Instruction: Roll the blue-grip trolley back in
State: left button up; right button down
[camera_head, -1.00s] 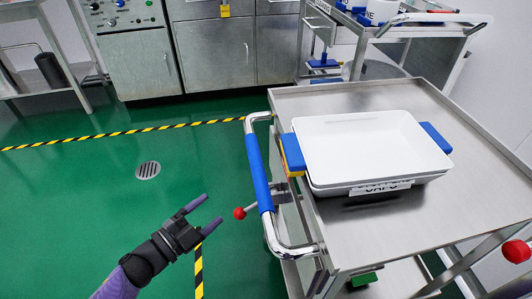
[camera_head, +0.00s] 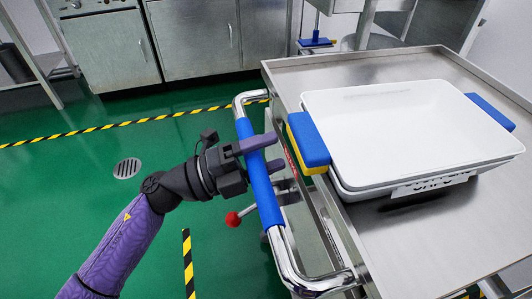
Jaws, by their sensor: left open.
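The trolley has a steel top (camera_head: 400,72) and a chrome push handle with a blue grip (camera_head: 265,200), at the right of the head view. My left gripper (camera_head: 277,151) reaches in from the left and is at the upper half of the blue grip. It is open. One finger lies across the front of the grip, and the other shows just beyond it, lower down. I cannot tell whether either finger touches the bar. My right gripper is not in view.
A white tray (camera_head: 405,125) with blue-and-yellow side blocks (camera_head: 309,142) sits on the trolley top. A red-knobbed lever (camera_head: 233,219) sticks out below the handle. Steel cabinets (camera_head: 190,40) stand at the back. Green floor (camera_head: 60,190) with striped tape is clear on the left.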

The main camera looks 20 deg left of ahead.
pick_arm(q)
grip_shut()
dwell(1.4)
